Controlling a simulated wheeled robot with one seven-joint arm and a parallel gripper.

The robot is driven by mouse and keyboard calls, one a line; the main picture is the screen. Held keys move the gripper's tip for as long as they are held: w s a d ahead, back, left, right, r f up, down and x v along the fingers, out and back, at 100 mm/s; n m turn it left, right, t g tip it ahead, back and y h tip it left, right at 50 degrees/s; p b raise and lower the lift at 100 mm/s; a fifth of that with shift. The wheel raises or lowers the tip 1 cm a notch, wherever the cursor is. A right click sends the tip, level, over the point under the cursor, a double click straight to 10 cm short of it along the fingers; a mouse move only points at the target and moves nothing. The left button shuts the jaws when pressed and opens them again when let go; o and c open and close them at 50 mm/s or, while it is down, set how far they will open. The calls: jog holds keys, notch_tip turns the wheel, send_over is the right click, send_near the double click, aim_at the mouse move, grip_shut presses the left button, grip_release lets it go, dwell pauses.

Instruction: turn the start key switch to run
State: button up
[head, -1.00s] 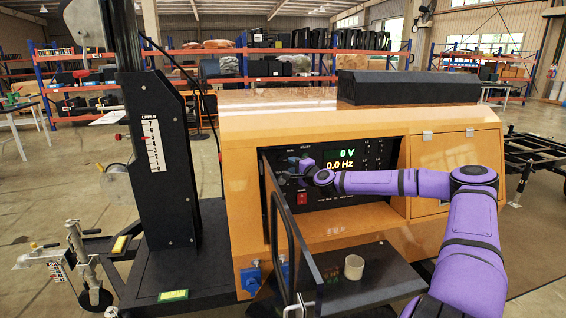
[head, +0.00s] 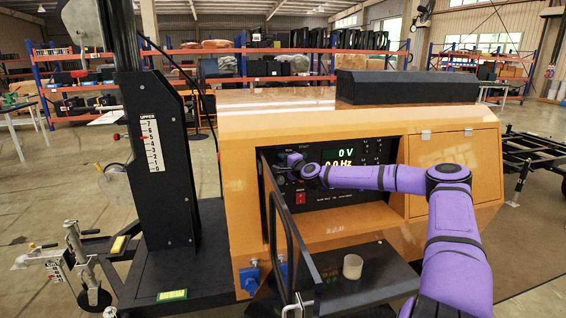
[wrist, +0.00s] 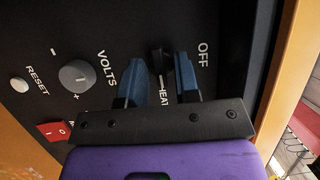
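The black start key switch (wrist: 160,58) is on the dark control panel (head: 345,190), with the words OFF and HEAT printed beside it in the wrist view. My gripper (wrist: 160,72) has its two blue fingers one on each side of the switch. Gaps show between the fingers and the switch, so the gripper looks open and not touching it. The exact position of the switch, and any START or RUN mark, is hidden or cannot be read here. In the head view my gripper (head: 293,161) is at the panel's upper left, covering the switch.
A grey VOLTS knob (wrist: 77,76), a RESET button (wrist: 19,85) and a red rocker switch (wrist: 54,131) are close by. The display (head: 343,155) reads 0 V. An open black door (head: 290,225) stands at the panel's left. A cup (head: 352,266) sits on the shelf below.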

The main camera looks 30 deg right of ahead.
jog(key=shift+n, duration=0.3)
jog(key=shift+r+n+g+h, duration=0.1)
jog(key=shift+n+g+h, duration=0.5)
jog(key=shift+n, duration=1.05)
jog(key=shift+r+n+g+h, duration=0.1)
jog(key=shift+n+g+h, duration=0.1)
jog(key=shift+n+g, duration=1.15)
jog(key=shift+n+t, duration=0.35)
jog(key=shift+n, duration=0.05)
jog(key=o, duration=0.6)
jog(key=shift+a, duration=0.1)
jog(key=shift+c, duration=0.2)
jog(key=v, duration=1)
jog(key=shift+s, duration=0.4)
